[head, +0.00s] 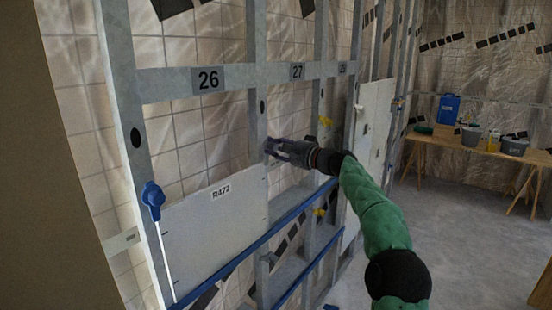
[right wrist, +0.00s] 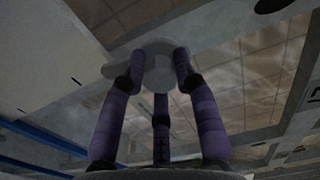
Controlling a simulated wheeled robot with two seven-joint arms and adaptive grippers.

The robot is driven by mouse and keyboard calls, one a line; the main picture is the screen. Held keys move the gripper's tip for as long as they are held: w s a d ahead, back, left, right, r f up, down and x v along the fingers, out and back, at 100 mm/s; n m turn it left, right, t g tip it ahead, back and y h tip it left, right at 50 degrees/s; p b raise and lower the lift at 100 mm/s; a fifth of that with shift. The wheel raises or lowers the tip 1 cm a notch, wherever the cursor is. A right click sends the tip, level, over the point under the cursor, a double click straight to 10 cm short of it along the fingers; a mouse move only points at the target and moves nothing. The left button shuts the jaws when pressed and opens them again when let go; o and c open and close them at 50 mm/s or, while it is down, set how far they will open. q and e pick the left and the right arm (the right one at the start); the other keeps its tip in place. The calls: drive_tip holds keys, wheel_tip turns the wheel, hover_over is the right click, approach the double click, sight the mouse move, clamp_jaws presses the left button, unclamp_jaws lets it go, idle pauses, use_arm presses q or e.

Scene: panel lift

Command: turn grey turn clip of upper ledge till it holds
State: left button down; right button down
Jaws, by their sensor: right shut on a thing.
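My right gripper (head: 273,148) reaches the stud at the right edge of the white panel marked R472 (head: 205,232). In the right wrist view its three purple fingers (right wrist: 159,84) are shut around the grey turn clip (right wrist: 158,62), a round grey knob with a lobe toward the left. The fingers hide the clip in the head view. The panel stands on the upper blue ledge (head: 250,249); panel (right wrist: 45,55) and ledge (right wrist: 45,137) also show at the left of the wrist view. I cannot tell whether the clip overlaps the panel. My left gripper is out of view.
A blue clip (head: 152,195) sits on the left stud. A lower blue ledge (head: 307,268) runs below. A wooden table (head: 482,148) with a blue can and buckets stands at the back right. Floor is free at right.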

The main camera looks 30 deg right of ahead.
drive_tip(key=shift+a+n+b, duration=0.1)
drive_tip(key=shift+n+b, duration=0.7)
drive_tip(key=shift+n, duration=0.4)
drive_tip(key=shift+f, duration=0.1)
drive_tip(key=c, duration=1)
unclamp_jaws()
drive_tip(key=shift+a, duration=0.1)
drive_tip(key=shift+o, duration=0.2)
drive_tip(key=shift+s+d, duration=0.3)
drive_tip(key=shift+s, duration=0.15)
drive_tip(key=v, duration=1.1)
